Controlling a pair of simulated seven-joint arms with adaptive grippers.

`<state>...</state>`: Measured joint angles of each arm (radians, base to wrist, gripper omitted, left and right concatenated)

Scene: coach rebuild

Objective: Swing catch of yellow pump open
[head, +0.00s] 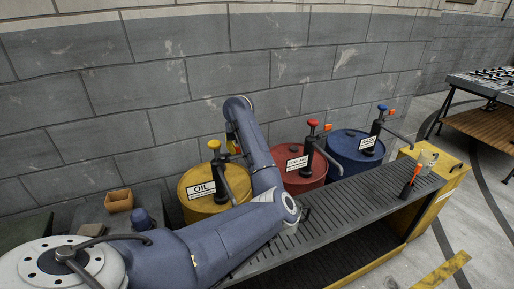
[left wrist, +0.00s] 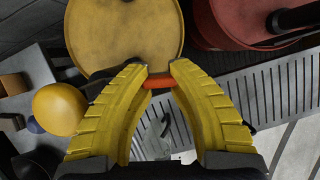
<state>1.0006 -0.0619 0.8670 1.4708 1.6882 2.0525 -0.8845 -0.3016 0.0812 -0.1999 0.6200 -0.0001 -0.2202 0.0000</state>
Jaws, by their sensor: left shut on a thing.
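The yellow pump (head: 214,148) has a round yellow knob and stands on the yellow oil drum (head: 195,208). In the left wrist view the knob (left wrist: 59,108) is at the left and the drum top (left wrist: 122,32) is at the upper middle. The orange-red catch (left wrist: 158,84) lies between the yellow fingertips of my left gripper (left wrist: 159,72), which is shut on it. In the head view my left gripper (head: 233,137) is beside the pump head, partly hidden by my own arm, and the catch is hard to make out there. My right gripper is in neither view.
A red drum (head: 303,177) and a blue drum (head: 352,158), each with a pump, stand to the right. A slatted grey bench top (head: 345,207) runs in front. A block wall (head: 180,75) rises behind. A small orange-brown box (head: 118,200) is at the left.

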